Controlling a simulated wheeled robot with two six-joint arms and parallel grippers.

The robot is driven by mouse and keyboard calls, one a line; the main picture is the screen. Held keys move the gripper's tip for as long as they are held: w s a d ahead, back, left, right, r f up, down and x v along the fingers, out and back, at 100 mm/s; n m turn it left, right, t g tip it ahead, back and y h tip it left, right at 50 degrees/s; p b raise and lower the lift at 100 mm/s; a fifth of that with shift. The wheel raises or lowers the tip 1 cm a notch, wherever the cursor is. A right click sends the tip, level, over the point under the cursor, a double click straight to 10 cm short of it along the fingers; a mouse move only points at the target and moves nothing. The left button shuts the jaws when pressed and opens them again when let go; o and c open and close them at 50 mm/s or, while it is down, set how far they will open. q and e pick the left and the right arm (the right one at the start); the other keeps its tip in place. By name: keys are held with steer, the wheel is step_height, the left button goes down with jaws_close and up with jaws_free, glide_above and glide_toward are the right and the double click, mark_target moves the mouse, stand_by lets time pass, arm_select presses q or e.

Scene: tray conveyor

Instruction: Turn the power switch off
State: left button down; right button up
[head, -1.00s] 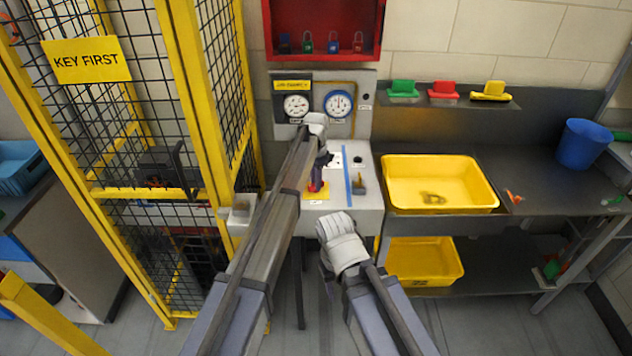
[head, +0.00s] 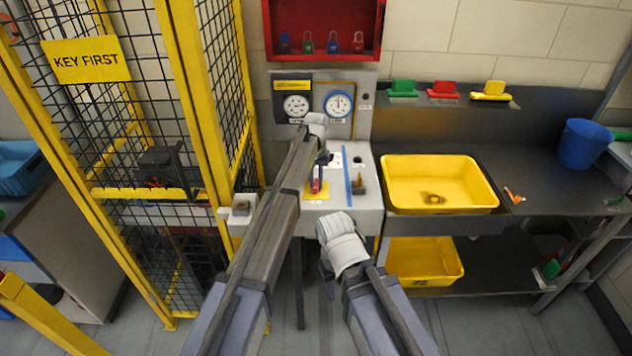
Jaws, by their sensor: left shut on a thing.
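The power switch has a red handle (head: 316,187) on a yellow plate (head: 322,194), on the light grey control panel below the gauges. My left gripper (head: 321,166) reaches down over the panel and is shut on the switch handle; its fingers and my arm hide part of the handle. The handle's exact position is hard to read. My right arm is bent in front of the panel, with its gripper (head: 328,276) low beside the panel's front. Only a dark sliver of that gripper shows, so its jaws cannot be made out.
Two round gauges (head: 338,104) stand behind the panel. A blue strip (head: 348,190) and a small brass-coloured part (head: 360,184) are right of the switch. A yellow mesh fence (head: 180,100) stands at left. A yellow tub (head: 440,172) sits on the bench at right.

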mark_target(316, 183)
arm_select(q)
steer(key=shift+n, duration=0.6)
steer(key=c, duration=0.8)
jaws_free()
step_height(316, 183, up, 8)
steer(key=p, duration=0.8)
steer(key=shift+f, duration=0.1)
